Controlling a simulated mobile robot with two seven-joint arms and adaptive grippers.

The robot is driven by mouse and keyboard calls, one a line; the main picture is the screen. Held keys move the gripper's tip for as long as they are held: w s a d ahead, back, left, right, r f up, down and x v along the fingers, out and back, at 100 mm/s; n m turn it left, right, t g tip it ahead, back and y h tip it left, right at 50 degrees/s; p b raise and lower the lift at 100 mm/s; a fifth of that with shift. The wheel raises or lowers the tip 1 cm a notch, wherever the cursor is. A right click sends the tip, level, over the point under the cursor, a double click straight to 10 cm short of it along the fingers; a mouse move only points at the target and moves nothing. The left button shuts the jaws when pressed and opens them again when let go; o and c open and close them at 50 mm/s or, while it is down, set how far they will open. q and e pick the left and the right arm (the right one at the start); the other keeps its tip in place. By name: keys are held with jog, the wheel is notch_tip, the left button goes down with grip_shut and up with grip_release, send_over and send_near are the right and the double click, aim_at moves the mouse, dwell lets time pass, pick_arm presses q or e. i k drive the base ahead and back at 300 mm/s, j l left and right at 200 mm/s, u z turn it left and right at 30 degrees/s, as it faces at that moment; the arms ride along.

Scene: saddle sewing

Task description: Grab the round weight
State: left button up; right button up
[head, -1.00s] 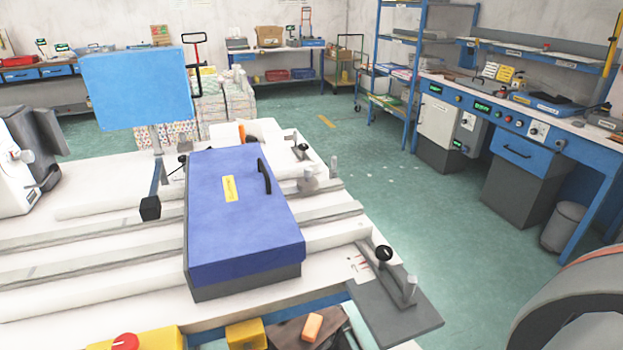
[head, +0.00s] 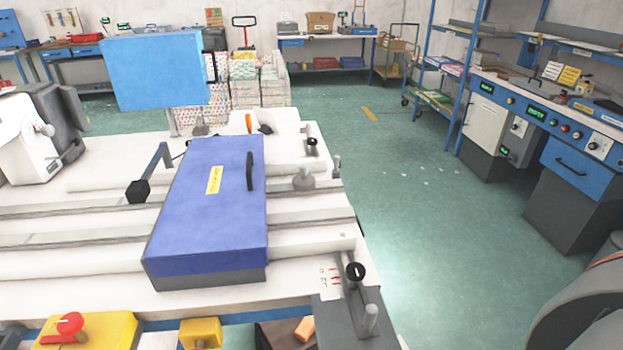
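A small grey rounded piece with a narrower top (head: 303,181) stands on the white table just right of the blue case; it looks like the round weight. It is upright and small in the picture, so its exact shape is hard to tell.
A large blue case (head: 207,200) with a black handle lies on the white table (head: 60,275). Black-knobbed clamps (head: 355,272) stand along the table's right edge. A blue panel (head: 153,72) rises behind. Green floor (head: 430,240) is open to the right, before a blue workbench (head: 580,165).

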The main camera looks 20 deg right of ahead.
aim_at(304, 182)
jog(key=l+u, duration=0.1)
jog(key=l, duration=0.4)
jog(key=k+l+u, duration=0.15)
jog(key=l, duration=0.3)
jog(key=l+u, duration=0.1)
jog(key=l, duration=0.4)
jog(key=k+l+u, duration=0.1)
jog(key=l, duration=0.35)
jog(key=l+u, duration=0.45)
jog(key=l, duration=1.45)
jog(key=k, duration=0.05)
